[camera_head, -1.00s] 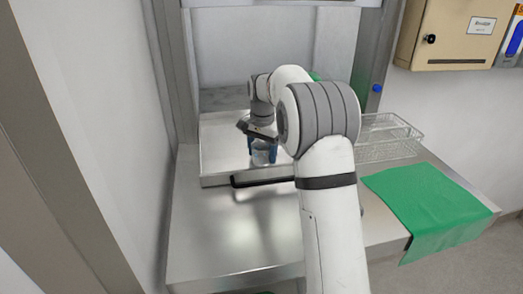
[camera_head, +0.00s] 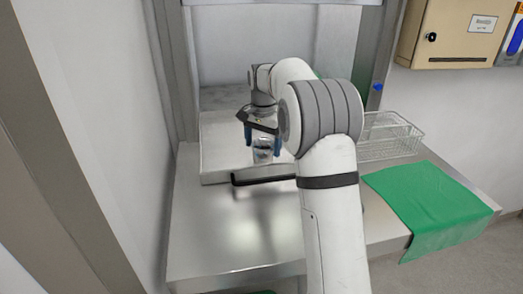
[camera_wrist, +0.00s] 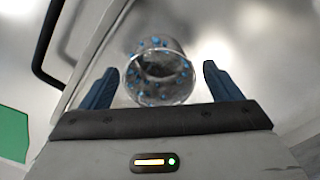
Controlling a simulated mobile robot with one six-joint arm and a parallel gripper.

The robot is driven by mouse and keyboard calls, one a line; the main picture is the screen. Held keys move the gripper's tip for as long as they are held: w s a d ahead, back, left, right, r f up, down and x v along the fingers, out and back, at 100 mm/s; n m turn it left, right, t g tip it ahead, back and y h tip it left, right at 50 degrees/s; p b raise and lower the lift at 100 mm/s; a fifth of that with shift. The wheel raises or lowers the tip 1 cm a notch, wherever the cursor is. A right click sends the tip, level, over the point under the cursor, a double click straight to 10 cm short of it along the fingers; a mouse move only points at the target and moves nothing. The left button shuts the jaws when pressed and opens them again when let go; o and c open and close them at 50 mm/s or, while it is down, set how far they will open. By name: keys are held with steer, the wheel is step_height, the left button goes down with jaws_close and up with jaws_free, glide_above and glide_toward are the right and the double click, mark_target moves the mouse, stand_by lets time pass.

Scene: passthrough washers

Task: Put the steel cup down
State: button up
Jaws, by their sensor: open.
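The steel cup (camera_wrist: 160,88) shows in the wrist view as a shiny, round cup with blue specks, on a bright metal surface. In the head view the cup (camera_head: 263,153) is at the front part of the raised steel shelf (camera_head: 218,168), below my gripper (camera_head: 263,140). My gripper (camera_wrist: 160,67) is open, with one blue finger on each side of the cup in the wrist view. Gaps show between the cup and both fingers. The cup's base is hard to make out.
A black bar handle (camera_head: 262,181) runs along the shelf's front edge. A wire basket (camera_head: 388,138) and a green cloth (camera_head: 430,205) lie to the right on the steel counter (camera_head: 210,235). The counter's front left is clear. Frame walls stand close on both sides.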

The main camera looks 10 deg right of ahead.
step_height(320, 180, up, 9)
steer(key=s+r+n+t, duration=0.1)
steer(key=s+r+n, duration=0.2)
steer(key=s, duration=0.8)
steer(key=s+f+n+t, duration=0.1)
steer(key=s+f+n, duration=0.2)
steer(key=s, duration=1)
steer(key=s+f+n+t, duration=0.1)
steer(key=s+f+n, duration=0.2)
steer(key=s+f, duration=0.5)
steer(key=s, duration=0.4)
steer(key=shift+s+a+f+t, duration=0.15)
steer(key=shift+s+a+t, duration=0.2)
steer(key=shift+s+t, duration=0.05)
steer(key=shift+f+b, duration=0.1)
steer(key=shift+b, duration=0.2)
